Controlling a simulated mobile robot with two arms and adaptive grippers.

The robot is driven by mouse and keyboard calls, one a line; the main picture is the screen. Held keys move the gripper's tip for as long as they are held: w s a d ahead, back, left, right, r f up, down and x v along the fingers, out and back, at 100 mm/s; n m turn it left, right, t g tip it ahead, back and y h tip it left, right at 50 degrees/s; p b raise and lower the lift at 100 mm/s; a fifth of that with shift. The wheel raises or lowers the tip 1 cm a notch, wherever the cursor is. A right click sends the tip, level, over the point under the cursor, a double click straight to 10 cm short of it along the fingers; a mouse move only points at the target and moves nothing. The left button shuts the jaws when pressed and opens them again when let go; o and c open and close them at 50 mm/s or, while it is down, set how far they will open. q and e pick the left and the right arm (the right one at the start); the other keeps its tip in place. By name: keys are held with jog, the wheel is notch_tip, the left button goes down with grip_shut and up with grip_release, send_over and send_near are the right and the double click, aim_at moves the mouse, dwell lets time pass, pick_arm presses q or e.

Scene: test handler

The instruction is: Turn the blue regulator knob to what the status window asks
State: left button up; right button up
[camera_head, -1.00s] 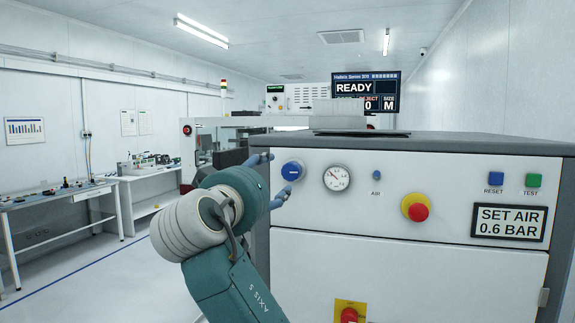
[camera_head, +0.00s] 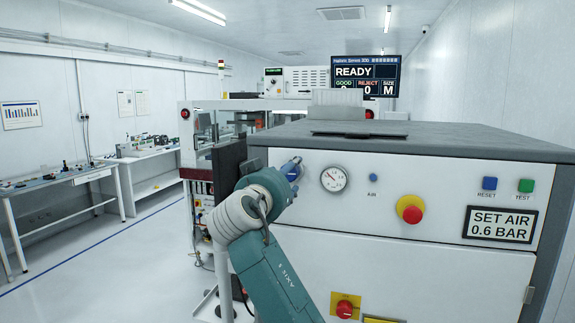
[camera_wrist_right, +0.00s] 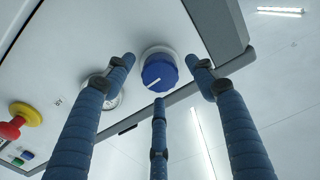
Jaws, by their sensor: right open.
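The blue regulator knob (camera_head: 292,173) is on the upper left of the machine's white front panel, partly hidden by my right gripper (camera_head: 291,170). In the right wrist view the knob (camera_wrist_right: 154,76) has a white line on its face and sits between the open fingers of my right gripper (camera_wrist_right: 161,68). I cannot tell whether any finger touches it. The status window (camera_head: 500,224) reads "SET AIR 0.6 BAR". A round gauge (camera_head: 334,179) is right of the knob, its needle pointing to the upper left. My left gripper is not in view.
A red-and-yellow emergency button (camera_head: 411,210) and a small blue AIR button (camera_head: 373,178) are right of the gauge. Blue RESET (camera_head: 489,184) and green TEST (camera_head: 525,186) buttons are further right. A screen (camera_head: 366,76) behind reads READY. Floor at left is clear.

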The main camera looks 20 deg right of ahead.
jog(key=shift+w+d, duration=0.25)
jog(key=shift+w, duration=0.15)
jog(key=c, duration=1.2)
jog(key=shift+o, duration=0.2)
jog(key=shift+n+b, duration=0.35)
jog(key=shift+n, duration=0.35)
jog(key=o, duration=1.2)
jog(key=shift+c, duration=0.2)
